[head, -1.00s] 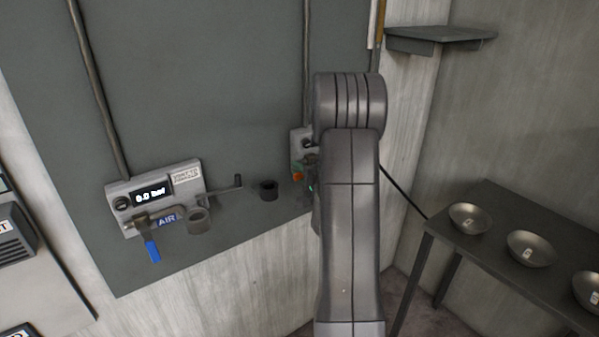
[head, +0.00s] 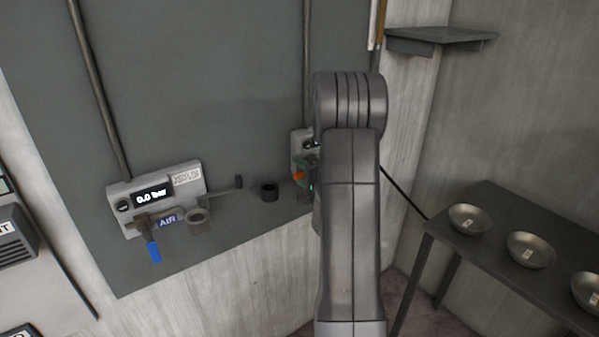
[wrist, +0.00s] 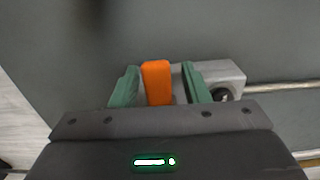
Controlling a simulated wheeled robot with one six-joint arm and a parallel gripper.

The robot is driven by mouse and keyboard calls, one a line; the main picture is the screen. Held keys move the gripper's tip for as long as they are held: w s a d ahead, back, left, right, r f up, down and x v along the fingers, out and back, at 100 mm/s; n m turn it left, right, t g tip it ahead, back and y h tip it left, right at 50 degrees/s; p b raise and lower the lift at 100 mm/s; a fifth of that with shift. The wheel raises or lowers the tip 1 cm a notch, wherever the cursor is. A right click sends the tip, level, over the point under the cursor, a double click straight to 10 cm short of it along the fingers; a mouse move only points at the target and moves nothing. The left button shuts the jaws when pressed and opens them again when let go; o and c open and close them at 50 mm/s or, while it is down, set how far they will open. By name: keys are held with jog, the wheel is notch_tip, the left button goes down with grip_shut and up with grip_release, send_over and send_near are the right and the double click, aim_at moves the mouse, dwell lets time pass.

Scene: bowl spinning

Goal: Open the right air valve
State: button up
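The right air valve has an orange handle (wrist: 157,82), which stands between the two green fingers of my gripper (wrist: 160,88) in the wrist view. The fingers are apart, with a narrow gap on the left and a wider one on the right. I cannot tell whether either touches the handle. The valve's grey box (wrist: 228,72) is just behind. In the head view the orange handle (head: 298,176) and my gripper (head: 306,166) show small beside my arm, which hides most of the right valve box (head: 297,140).
The left air unit (head: 187,178) reads 0.0 bar, and its blue-handled valve (head: 152,250) hangs down. A crank and black cups are on the wall panel between the units. A dark table (head: 480,258) with metal bowls stands at right, below a corner shelf (head: 440,34).

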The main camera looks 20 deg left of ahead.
jog(key=b+v, duration=0.2)
jog(key=v, duration=1.2)
jog(key=shift+b, duration=0.35)
jog(key=shift+a, duration=0.15)
jog(key=p+x, duration=0.2)
jog(key=x, duration=1.1)
jog(key=shift+w+a+p, duration=0.3)
jog(key=shift+p, duration=0.05)
